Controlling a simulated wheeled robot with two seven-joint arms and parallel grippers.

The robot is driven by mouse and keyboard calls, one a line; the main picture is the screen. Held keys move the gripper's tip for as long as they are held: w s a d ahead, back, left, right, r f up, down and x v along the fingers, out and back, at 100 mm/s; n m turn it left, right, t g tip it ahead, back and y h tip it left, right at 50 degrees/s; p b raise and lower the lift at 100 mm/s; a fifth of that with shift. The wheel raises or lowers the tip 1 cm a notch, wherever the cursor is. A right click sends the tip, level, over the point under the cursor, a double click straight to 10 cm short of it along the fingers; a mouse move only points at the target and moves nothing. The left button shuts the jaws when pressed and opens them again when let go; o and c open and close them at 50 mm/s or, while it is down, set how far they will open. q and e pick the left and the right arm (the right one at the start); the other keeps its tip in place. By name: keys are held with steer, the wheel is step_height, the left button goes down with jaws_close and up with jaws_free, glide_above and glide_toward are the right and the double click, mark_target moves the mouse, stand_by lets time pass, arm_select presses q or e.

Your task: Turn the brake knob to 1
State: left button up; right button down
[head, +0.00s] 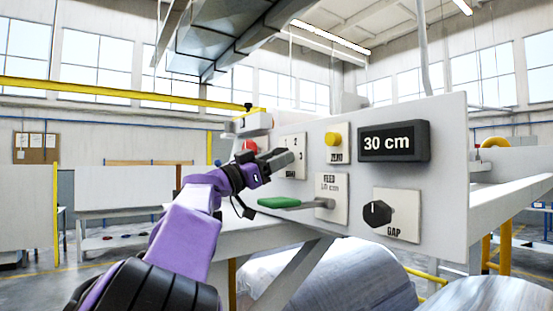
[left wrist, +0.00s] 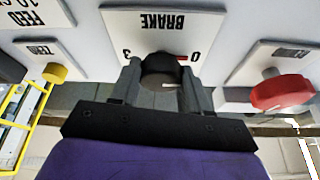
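The brake plate (left wrist: 163,22) appears upside down in the left wrist view, with 3 at its left and 0 at its right. A red mark shows near the 0. The black brake knob (left wrist: 160,70) sits between the two fingers of my left gripper (left wrist: 161,85), which appear closed against its sides. A pale line shows at the knob's lower right; which number it indicates is unclear. In the head view my left gripper (head: 283,160) reaches the brake plate (head: 294,150) and hides the knob. My right gripper is not in view.
The grey panel (head: 445,200) also carries a yellow zero button (head: 333,139), a display (head: 394,142) reading 30 cm, a green-handled feed lever (head: 280,202) below my gripper and a black gap knob (head: 377,213). A red button (left wrist: 283,92) is beside the brake plate.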

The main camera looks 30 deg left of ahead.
arm_select(q)
steer(key=shift+m, duration=0.4)
steer(key=shift+w+a+r+m+g+h+b, duration=0.2)
steer(key=shift+m+g+h, duration=0.65)
steer(key=shift+m, duration=1.6)
steer(key=shift+s+d+f+m+g+h+b, duration=0.2)
steer(key=shift+m+g+h, duration=0.6)
steer(key=shift+m, duration=1.6)
steer(key=shift+w+a+r+m+g+h+b, duration=0.1)
steer(key=shift+a+r+m+g+h+b, duration=0.25)
steer(key=shift+m+g, duration=1.45)
steer(key=shift+d+f+m+t, duration=0.2)
steer(key=shift+m+t, duration=0.35)
steer(key=shift+m, duration=0.4)
steer(key=o, duration=1)
steer(key=shift+o, duration=0.2)
steer(key=shift+a, duration=0.1)
